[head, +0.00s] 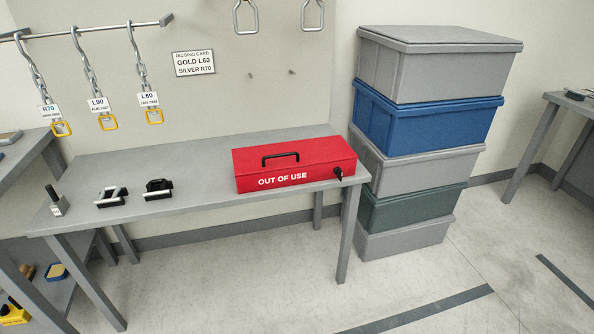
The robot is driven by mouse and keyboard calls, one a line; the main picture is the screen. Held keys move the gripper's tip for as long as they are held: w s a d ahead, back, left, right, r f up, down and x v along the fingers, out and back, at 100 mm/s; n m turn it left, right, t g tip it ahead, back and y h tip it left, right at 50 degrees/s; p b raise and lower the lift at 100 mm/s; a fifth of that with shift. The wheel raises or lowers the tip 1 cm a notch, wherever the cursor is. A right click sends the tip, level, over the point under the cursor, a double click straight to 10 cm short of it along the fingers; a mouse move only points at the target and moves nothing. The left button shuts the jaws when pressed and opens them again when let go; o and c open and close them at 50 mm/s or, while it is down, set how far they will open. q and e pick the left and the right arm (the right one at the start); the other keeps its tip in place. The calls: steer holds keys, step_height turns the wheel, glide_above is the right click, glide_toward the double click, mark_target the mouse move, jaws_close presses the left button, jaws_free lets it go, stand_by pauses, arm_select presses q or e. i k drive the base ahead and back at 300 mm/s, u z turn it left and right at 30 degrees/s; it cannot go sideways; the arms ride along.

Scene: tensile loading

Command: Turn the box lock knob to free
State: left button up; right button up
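A red box (290,159) marked "OUT OF USE" sits shut on the right end of the grey table (205,194). It has a black handle on its lid. A small black lock knob (338,173) is on the box's front face near its right corner. Which way the knob is turned is too small to tell. Neither of my grippers is in the head view.
Two small black-and-silver clamps (158,189) and a small upright block (58,203) stand on the table's left part. Stacked bins (422,136) stand close right of the table. Tagged chains (86,67) hang from a rail above. Floor in front is clear.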

mark_target(337, 171)
steer(key=u, duration=0.5)
steer(key=i, duration=1.05)
steer(key=z, duration=0.15)
